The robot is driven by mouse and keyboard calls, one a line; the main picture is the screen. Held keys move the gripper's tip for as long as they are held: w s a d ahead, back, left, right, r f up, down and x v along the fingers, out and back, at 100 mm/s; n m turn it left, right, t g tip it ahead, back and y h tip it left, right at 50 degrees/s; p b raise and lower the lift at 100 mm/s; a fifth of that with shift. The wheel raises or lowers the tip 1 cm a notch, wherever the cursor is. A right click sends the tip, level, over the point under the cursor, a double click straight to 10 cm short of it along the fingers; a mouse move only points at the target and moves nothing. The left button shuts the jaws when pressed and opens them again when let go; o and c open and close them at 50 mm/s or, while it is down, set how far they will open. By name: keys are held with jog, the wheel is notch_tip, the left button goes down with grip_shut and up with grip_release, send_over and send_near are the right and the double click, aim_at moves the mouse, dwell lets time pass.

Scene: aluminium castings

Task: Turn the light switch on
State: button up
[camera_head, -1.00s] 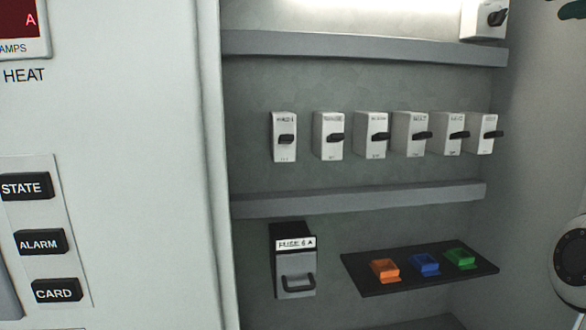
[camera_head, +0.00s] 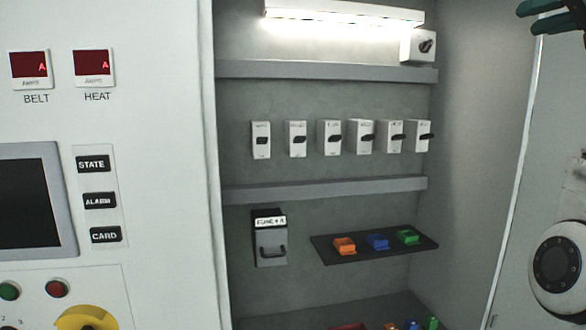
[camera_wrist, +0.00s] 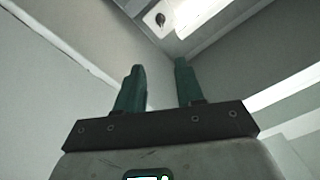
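A white box with a black rotary knob, which looks like the light switch (camera_head: 410,47), sits at the top right of the cabinet, above the upper grey rail. Its knob points diagonally. In the wrist view the switch (camera_wrist: 152,22) shows at the top, beyond my fingertips and apart from them. The lamp (camera_head: 345,12) beside it is a bright, lit tube. My gripper (camera_head: 540,14) shows in part at the top right of the head view, right of the switch. In the wrist view my gripper (camera_wrist: 158,66) has its two teal fingers apart, with nothing between them.
A row of breakers (camera_head: 329,138) sits between two grey rails (camera_head: 330,188). Below are a fuse holder (camera_head: 270,240) and a black shelf (camera_head: 372,256) with coloured fuses. The control panel (camera_head: 160,170) is left.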

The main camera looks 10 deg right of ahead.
jog(key=w+a+f+g, duration=0.2)
jog(key=f, duration=1.1)
jog(key=w+a+f+g, duration=0.1)
jog(key=w+f+g, duration=0.1)
jog(key=f, duration=1)
jog(key=w+a+f+g, duration=0.2)
jog(key=f, duration=1.1)
jog(key=s+a+f+n+g, duration=0.1)
jog(key=s+a+f, duration=0.1)
jog(key=f, duration=0.6)
jog(key=s+a+f+g, duration=0.1)
jog(key=s+a+f, duration=0.15)
jog(key=f, duration=0.45)
jog(key=s+a+f+n+g, duration=0.15)
jog(key=s+a+f, duration=0.25)
jog(key=s+f, duration=0.45)
jog(key=s+a+f+g, duration=0.3)
jog(key=s+f, duration=0.3)
jog(key=f, duration=0.5)
jog(key=s+a+f+n+g, duration=0.1)
jog(key=s+f, duration=0.3)
jog(key=s, duration=0.7)
jog(key=s+a+f+n+g, duration=0.1)
jog(key=s+a+f+g, duration=0.2)
jog(key=s, duration=0.7)
notch_tip(320, 180, down, 2)
jog(key=shift+s+a+f+h+b, duration=0.25)
jog(key=shift+s+a+h+b, duration=0.15)
jog(key=shift+a, duration=0.1)
jog(key=shift+n+g, duration=0.25)
